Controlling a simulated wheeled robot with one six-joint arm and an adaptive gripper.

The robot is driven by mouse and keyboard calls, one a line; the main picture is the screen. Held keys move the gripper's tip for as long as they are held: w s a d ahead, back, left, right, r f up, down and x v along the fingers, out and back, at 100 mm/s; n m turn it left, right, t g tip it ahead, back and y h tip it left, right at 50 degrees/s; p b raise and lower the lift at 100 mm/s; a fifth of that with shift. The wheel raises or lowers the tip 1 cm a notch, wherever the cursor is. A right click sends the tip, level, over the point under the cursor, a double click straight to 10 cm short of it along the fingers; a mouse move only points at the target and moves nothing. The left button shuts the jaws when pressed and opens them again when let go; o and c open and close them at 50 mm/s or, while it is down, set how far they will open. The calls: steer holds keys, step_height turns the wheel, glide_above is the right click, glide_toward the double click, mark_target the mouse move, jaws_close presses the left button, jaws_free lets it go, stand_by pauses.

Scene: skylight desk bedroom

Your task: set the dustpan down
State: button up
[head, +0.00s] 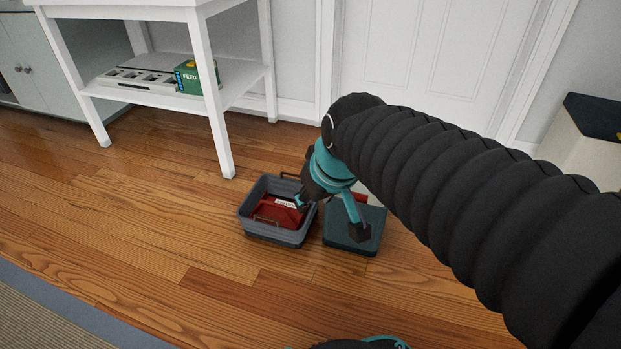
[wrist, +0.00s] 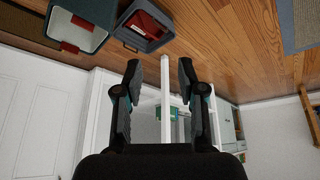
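My gripper (head: 330,218) is above the floor in the head view, over the gap between a grey bin and a dark teal box. In the wrist view my gripper (wrist: 160,72) has its two fingers wide apart with nothing between them. A red object with a white label (head: 283,207) lies inside the grey bin (head: 262,234); I cannot tell whether it is the dustpan. It also shows in the wrist view (wrist: 150,24). No other thing in view is clearly a dustpan.
The dark teal box (head: 345,240) with a red part stands right of the bin. A white table (head: 212,95) with a low shelf holding a green FEED box (head: 190,78) is at back left. A white door (head: 440,50) is behind. Wood floor (head: 130,230) at left is clear.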

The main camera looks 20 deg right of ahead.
steer(key=s+d+m, duration=0.1)
steer(key=s+m, duration=0.1)
steer(key=s, duration=0.5)
steer(key=shift+s+d+f+h, duration=0.2)
steer(key=shift+s+f+h, duration=0.1)
steer(key=shift+h, duration=0.1)
step_height(320, 180, up, 10)
steer(key=p, duration=0.9)
steer(key=shift+f+p, duration=0.15)
steer(key=shift+p, duration=0.2)
